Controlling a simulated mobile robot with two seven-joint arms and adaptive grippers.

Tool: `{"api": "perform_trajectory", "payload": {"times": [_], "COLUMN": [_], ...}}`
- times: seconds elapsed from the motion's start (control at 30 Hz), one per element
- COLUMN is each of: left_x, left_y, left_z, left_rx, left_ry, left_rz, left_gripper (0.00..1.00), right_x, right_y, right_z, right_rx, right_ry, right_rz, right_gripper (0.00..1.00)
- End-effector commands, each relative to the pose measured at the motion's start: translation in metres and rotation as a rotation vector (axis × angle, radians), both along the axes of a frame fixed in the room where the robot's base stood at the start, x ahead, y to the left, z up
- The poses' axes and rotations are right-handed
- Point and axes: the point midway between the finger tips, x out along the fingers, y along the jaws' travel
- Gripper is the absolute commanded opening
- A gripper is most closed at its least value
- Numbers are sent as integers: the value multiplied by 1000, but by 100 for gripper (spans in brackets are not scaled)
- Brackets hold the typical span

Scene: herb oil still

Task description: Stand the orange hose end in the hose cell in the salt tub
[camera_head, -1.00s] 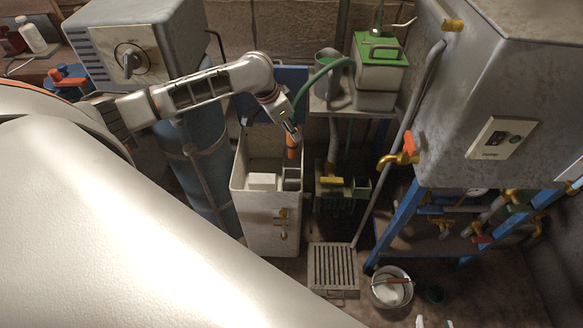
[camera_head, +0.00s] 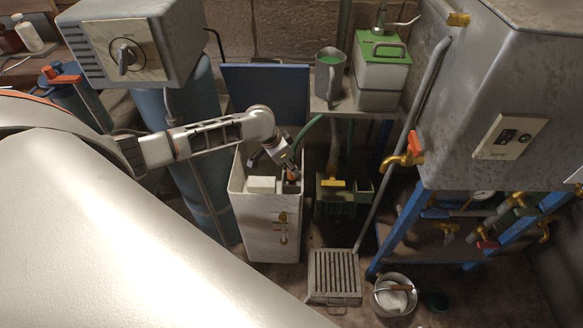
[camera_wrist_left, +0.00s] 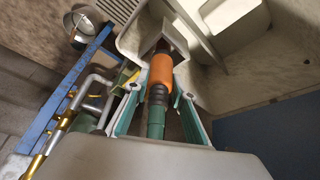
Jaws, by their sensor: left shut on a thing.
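The salt tub (camera_head: 252,228) is a white open box in the middle of the head view, with a pale block (camera_head: 262,185) inside. My left gripper (camera_head: 291,168) is down at the tub's back right corner, shut on the orange hose end (camera_head: 292,177). In the left wrist view the orange hose end (camera_wrist_left: 161,72) lies between the fingers of my left gripper (camera_wrist_left: 157,98), with the green hose (camera_wrist_left: 156,122) trailing back from it. Its dark tip is at the mouth of the grey hose cell (camera_wrist_left: 150,43); how deep it sits is hidden. My right gripper is not in view.
A blue panel (camera_head: 265,95) stands behind the tub. A grey jug (camera_head: 330,76) and a green-topped container (camera_head: 381,75) stand on a shelf at the back. A brass tap (camera_head: 402,160) juts out at right. A slatted grate (camera_head: 333,275) and a bucket (camera_head: 394,294) are on the floor.

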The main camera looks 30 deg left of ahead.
Motion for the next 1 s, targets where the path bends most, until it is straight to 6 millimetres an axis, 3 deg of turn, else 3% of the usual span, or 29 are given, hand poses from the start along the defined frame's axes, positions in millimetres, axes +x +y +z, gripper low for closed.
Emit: {"api": "perform_trajectory", "payload": {"times": [0.4, 0.43, 0.47, 0.83, 1.0], "left_x": [1, 1, 1, 1, -3], "left_y": [0, 1, 1, 0, 4], "left_z": [-5, -5, -4, -3, 14], "left_rx": [0, 0, 0, 0, 1], "left_ry": [-1, -1, -1, -2, -4], "left_rz": [1, 0, 0, 0, 0], "left_gripper": [0, 32, 40, 41, 41], "right_x": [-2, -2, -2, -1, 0], "right_y": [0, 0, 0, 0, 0], "right_z": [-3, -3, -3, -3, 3], "right_rx": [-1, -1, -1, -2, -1], "right_ry": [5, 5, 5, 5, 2], "right_rz": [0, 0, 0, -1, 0], "right_gripper": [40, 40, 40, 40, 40]}}
